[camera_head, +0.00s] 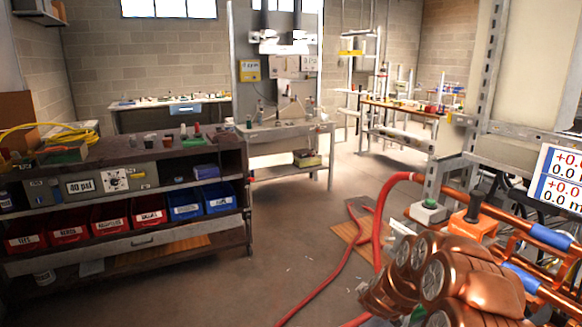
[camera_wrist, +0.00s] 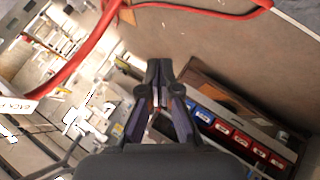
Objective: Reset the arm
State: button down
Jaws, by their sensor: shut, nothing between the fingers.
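My gripper (camera_wrist: 159,68) shows in the wrist view with its dark fingertips together and nothing between them. It is in free air, with the floor and the bin shelf behind it. The wrist view is strongly tilted. In the head view my copper-coloured arm (camera_head: 448,278) is folded at the lower right, close to the pipes; the gripper itself cannot be made out there.
A red hose (camera_head: 384,220) rises from the floor to copper pipes (camera_head: 540,291) at the right. A shelf unit with red bins (camera_head: 110,222) and blue bins (camera_head: 185,205) stands left. A workbench (camera_head: 270,131) stands behind. The middle floor (camera_head: 285,235) is mostly clear.

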jog(key=s+a+r+m+g+y+p, duration=0.1)
jog(key=s+a+r+g+y+p, duration=0.1)
jog(key=s+a+r, duration=0.55)
jog(key=s+a+r+m+g+y+p, duration=0.15)
jog(key=s+a+r, duration=0.25)
jog(key=s+r, duration=0.65)
jog(key=s+d+r+m+g+p, duration=0.1)
jog(key=s+d+r+m+g, duration=0.1)
jog(key=s, duration=0.9)
jog(key=s+d+r+m+g+h+p, duration=0.1)
jog(key=s+r+g, duration=0.2)
jog(key=s, duration=0.9)
jog(key=s+d+r+m+g+h+p, duration=0.1)
jog(key=s+d+r+m+g, duration=0.1)
jog(key=s, duration=1)
jog(key=shift+d+r+m, duration=0.3)
jog(key=shift+r+m, duration=0.05)
jog(key=shift+r, duration=0.4)
